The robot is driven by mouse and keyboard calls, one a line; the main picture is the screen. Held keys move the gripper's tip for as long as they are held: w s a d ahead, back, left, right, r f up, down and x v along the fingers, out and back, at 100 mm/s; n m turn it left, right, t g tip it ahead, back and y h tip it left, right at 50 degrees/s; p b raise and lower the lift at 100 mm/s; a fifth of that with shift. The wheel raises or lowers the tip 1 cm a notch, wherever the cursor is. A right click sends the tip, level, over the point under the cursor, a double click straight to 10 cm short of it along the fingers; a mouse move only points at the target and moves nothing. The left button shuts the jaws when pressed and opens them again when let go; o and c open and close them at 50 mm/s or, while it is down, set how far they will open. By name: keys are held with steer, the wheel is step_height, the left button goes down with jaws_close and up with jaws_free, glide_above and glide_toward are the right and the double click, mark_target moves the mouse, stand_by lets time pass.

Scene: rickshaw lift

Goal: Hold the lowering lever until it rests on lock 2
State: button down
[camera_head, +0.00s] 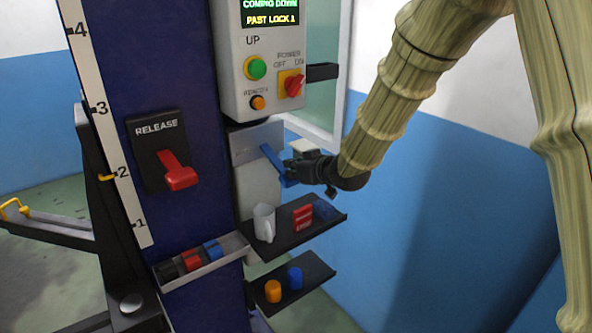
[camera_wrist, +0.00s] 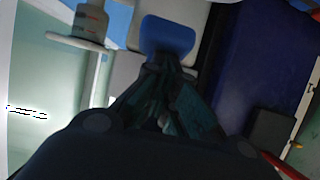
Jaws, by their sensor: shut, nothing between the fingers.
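The blue lowering lever (camera_head: 272,158) slants down to the right from a grey plate on the column. My gripper (camera_head: 293,172) is shut and empty, its fingertips at the lever's lower end, apparently pressing on it. In the wrist view, my fingertips (camera_wrist: 170,68) meet the blue handle (camera_wrist: 168,35). The white scale (camera_head: 110,130) is numbered 1 to 4.
A red RELEASE lever (camera_head: 177,172) is on the column. The control box (camera_head: 232,85) has a green UP button, an orange button and a red power switch. Open space lies at right.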

steer(key=shift+r, duration=0.1)
steer(key=shift+r+p, duration=0.65)
steer(key=shift+p, duration=0.05)
steer(key=shift+r+p, duration=0.45)
steer(key=shift+r, duration=0.05)
steer(key=s+d+r, duration=0.5)
steer(key=s+r, duration=0.2)
steer(key=r, duration=0.1)
steer(key=shift+s+d, duration=0.25)
steer(key=shift+s, duration=0.15)
stand_by(0.5)
